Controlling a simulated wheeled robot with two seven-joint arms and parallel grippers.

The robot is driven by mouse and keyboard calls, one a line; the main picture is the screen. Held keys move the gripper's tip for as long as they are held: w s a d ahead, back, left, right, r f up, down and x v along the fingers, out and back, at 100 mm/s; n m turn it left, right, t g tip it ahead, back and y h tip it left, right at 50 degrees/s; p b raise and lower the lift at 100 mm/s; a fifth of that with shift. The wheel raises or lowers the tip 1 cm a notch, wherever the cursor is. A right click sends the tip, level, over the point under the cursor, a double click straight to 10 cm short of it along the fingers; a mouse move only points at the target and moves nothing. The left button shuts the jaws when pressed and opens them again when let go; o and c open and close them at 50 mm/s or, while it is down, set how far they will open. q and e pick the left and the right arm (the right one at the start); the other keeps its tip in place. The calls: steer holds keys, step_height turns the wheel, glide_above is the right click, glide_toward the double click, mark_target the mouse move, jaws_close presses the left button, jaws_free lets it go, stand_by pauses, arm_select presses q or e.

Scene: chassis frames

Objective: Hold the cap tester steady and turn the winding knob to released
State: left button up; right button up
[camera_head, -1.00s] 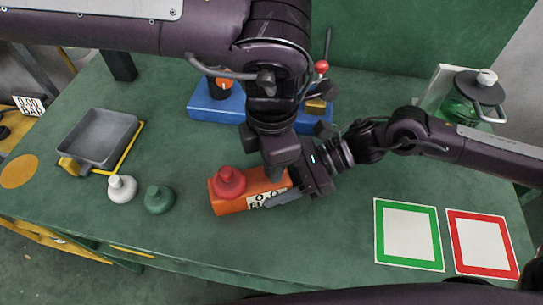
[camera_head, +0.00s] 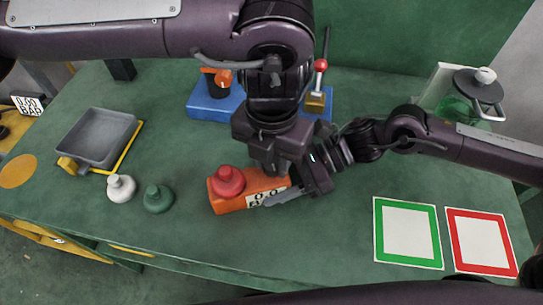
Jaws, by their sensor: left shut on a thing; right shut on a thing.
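The cap tester appears to be the orange box (camera_head: 228,205) with a black-and-white label (camera_head: 262,197), lying on the green table. A red knobbed piece (camera_head: 228,181) stands on its left part. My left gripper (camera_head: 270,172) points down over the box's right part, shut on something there. That is likely the winding knob, but it is hidden by the gripper. My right gripper (camera_head: 297,194) comes from the right and is shut on the box's right end. Its dark finger lies along the front side by the label. The knob's setting cannot be read.
A white piece (camera_head: 121,188) and a green piece (camera_head: 158,199) stand left of the box, near a grey tray (camera_head: 95,139). A blue fixture (camera_head: 208,106) with an orange handle and a red-balled lever (camera_head: 321,66) is behind. Green (camera_head: 434,230) and red (camera_head: 453,236) framed squares lie right.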

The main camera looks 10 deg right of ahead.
mark_target(272, 165)
arm_select(q)
steer(key=shift+n, duration=0.3)
stand_by(0.4)
steer(key=o, duration=1)
steer(key=shift+r, duration=0.15)
step_height(272, 165, up, 12)
steer(key=shift+f, duration=0.15)
arm_select(e)
steer(key=o, duration=1.3)
steer(key=shift+d, duration=0.1)
